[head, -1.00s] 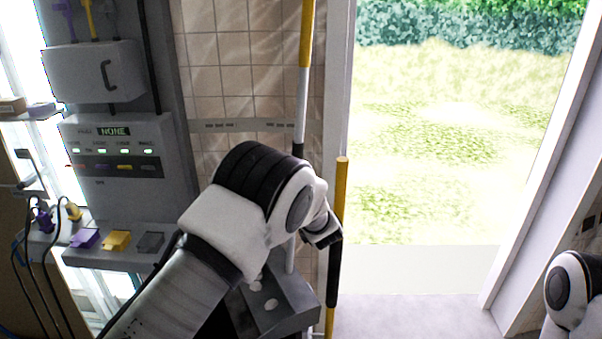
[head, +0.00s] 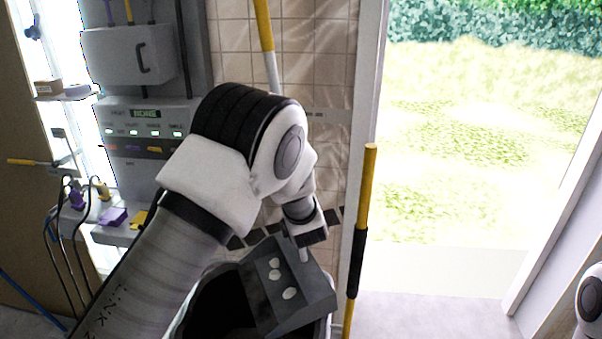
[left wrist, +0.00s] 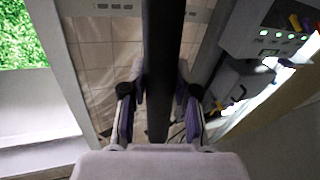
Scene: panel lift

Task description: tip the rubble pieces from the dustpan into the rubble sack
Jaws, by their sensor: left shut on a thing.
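The grey dustpan (head: 313,290) hangs tilted over the mouth of the dark rubble sack (head: 192,325). Three pale rubble pieces (head: 275,275) show on the dustpan. Its long yellow and white handle (head: 264,28) rises behind my left arm and leans left at the top. My left gripper (head: 306,236) is shut on this handle, just above the pan. In the left wrist view the dark handle (left wrist: 158,70) runs between the two fingers. The arm and pan hide part of the sack. Only a bit of my right arm shows at the right edge; its gripper is out of view.
A second yellow and black pole (head: 362,205) stands by the door frame, right of the dustpan. A grey panel unit (head: 150,118) with lit indicators stands at the left. The open doorway with grass (head: 470,130) is at the right, with clear floor before it.

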